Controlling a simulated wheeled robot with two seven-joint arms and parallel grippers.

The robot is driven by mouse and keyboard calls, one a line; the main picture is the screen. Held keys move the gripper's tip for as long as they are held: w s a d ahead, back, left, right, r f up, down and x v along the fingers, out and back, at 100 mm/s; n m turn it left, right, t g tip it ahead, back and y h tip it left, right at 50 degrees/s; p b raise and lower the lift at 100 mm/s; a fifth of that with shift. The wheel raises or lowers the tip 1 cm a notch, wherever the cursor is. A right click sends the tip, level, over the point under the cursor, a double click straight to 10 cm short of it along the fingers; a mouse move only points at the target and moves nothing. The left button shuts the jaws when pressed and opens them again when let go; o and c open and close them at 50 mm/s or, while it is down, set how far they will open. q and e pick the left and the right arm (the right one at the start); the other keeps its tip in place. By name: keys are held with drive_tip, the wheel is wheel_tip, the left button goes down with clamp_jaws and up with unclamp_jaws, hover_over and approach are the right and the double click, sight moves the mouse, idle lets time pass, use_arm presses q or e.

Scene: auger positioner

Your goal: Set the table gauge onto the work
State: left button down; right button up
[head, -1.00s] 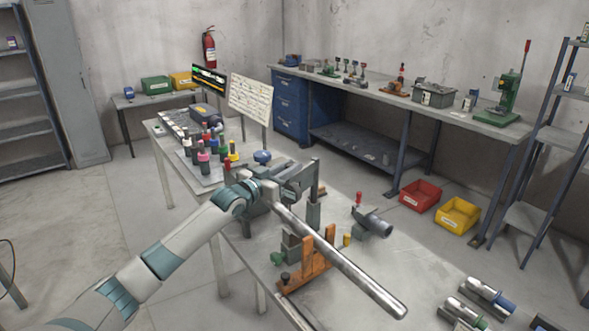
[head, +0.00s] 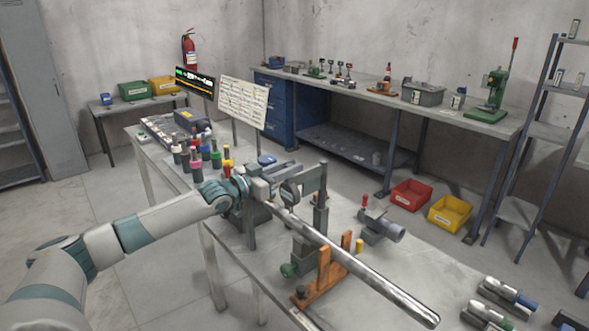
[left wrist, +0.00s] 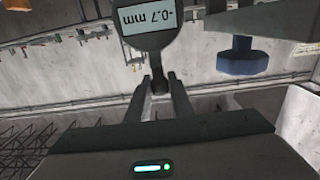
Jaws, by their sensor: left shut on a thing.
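My left gripper (head: 262,188) is over the near table, by the upper end of the long metal bar. In the left wrist view its fingers (left wrist: 160,82) are shut on the neck under a gauge (left wrist: 147,22), whose display reads -0.7 mm upside down. The work appears to be the long metal bar (head: 365,272), which slopes down to the right across an orange support (head: 322,280). I cannot tell whether the gauge touches the bar. My right gripper is not in view.
A grey upright post (head: 321,205) stands beside the bar. A grey cylindrical tool (head: 383,228) lies right of it. Coloured bottles (head: 196,160) crowd the table's far end. A red bin (head: 411,195) and a yellow bin (head: 450,214) are on the floor.

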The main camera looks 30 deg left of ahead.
use_arm(q)
drive_tip(key=shift+a, duration=0.1)
drive_tip(key=c, duration=1.6)
unclamp_jaws()
drive_tip(key=shift+a, duration=0.1)
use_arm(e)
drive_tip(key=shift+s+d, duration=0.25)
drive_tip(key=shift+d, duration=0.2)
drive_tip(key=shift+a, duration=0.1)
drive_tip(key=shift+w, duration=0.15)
